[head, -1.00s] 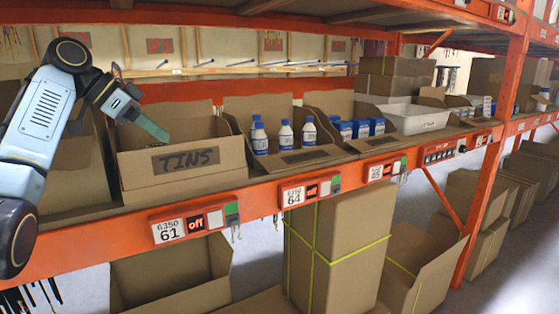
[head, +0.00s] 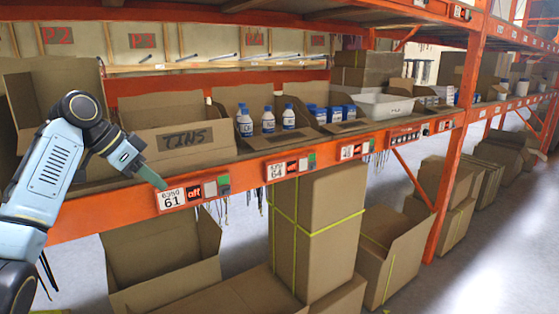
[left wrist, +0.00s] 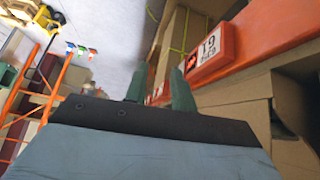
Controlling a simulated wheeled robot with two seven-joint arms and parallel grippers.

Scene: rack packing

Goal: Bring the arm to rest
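My left gripper (head: 152,177) hangs in front of the shelf edge at the left of the head view. It is just left of the 61 label and below the front of the TINS box (head: 150,150). In the left wrist view its two green fingers (left wrist: 160,88) stand apart with nothing between them, so it is open and empty. My right gripper is not in view. The inside of the TINS box is mostly hidden by its front wall.
The orange shelf beam (head: 245,177) with the red 61 label unit (head: 173,198) runs close to the gripper. White-and-blue bottles (head: 268,122), blue boxes and a white tray (head: 385,106) stand farther right. Cardboard boxes (head: 315,235) fill the floor below. The aisle floor at right is clear.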

